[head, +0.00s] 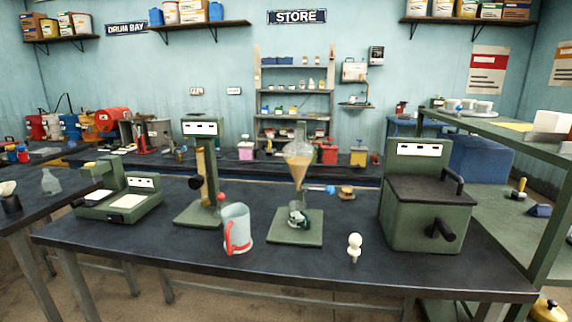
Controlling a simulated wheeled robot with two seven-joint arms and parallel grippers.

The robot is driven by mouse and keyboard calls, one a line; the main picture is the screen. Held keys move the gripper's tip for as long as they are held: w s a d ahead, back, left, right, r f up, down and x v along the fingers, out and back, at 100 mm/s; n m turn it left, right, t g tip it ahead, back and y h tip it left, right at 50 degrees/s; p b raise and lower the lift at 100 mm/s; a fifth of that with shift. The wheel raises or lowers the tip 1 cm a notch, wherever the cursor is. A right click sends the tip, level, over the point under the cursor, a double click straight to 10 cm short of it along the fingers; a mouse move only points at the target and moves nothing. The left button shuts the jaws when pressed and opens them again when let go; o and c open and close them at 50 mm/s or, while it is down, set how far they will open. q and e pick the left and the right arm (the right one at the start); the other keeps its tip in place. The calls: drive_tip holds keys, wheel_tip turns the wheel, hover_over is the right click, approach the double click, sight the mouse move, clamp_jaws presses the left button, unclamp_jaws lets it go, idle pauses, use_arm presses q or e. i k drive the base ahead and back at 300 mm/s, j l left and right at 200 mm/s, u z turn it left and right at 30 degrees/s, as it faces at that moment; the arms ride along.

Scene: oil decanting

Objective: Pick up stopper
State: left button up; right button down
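A small white knobbed piece (354,246), which looks like the stopper, stands upright on the dark bench near its front edge, right of centre. A clear pear-shaped funnel (299,148) with amber liquid hangs above a green stand base (295,236). A blue knob (330,190) sticks out to the right of its lower stem. A small glass vessel (298,214) stands on the base under the funnel. Whether anything closes the funnel's top is too small to tell. Neither of my grippers is in view.
A clear jug (238,229) with a red handle stands left of the stand. A green box machine (428,200) with a front crank stands right of the stopper. Green instruments (121,201) fill the left. The dark bench top (325,272) is bare around the stopper.

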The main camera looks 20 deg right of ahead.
sight(355, 241)
drive_tip(key=z, duration=1.3)
